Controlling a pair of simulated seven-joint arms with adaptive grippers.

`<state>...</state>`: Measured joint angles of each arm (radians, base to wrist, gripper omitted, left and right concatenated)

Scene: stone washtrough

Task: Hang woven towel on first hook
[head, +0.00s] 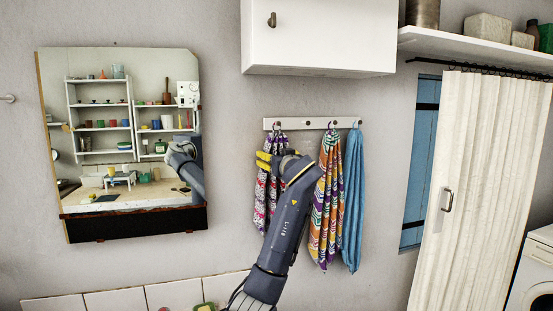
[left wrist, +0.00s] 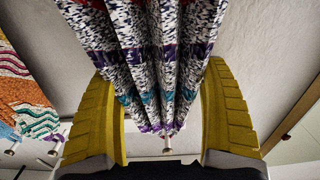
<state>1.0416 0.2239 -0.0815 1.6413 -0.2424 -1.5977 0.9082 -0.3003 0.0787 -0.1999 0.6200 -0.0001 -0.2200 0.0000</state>
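The woven towel (head: 262,192), white and dark with magenta and teal bands, hangs in folds below the first hook (head: 277,125) at the rail's left end. My left gripper (head: 264,161) is up at its upper part. In the left wrist view, the towel (left wrist: 150,65) narrows towards a pale hook (left wrist: 166,146). The yellow fingers (left wrist: 160,95) stand wide apart, one on each side of the towel. They look open, with room beside its narrow end. In the head view, my arm hides part of the towel. My right gripper is not in view.
A zigzag towel (head: 325,205) and a blue towel (head: 353,200) hang to the right on the same rail (head: 318,123). A white cabinet (head: 320,38) is above. A mirror (head: 120,140) is to the left, a white curtain (head: 480,190) to the right.

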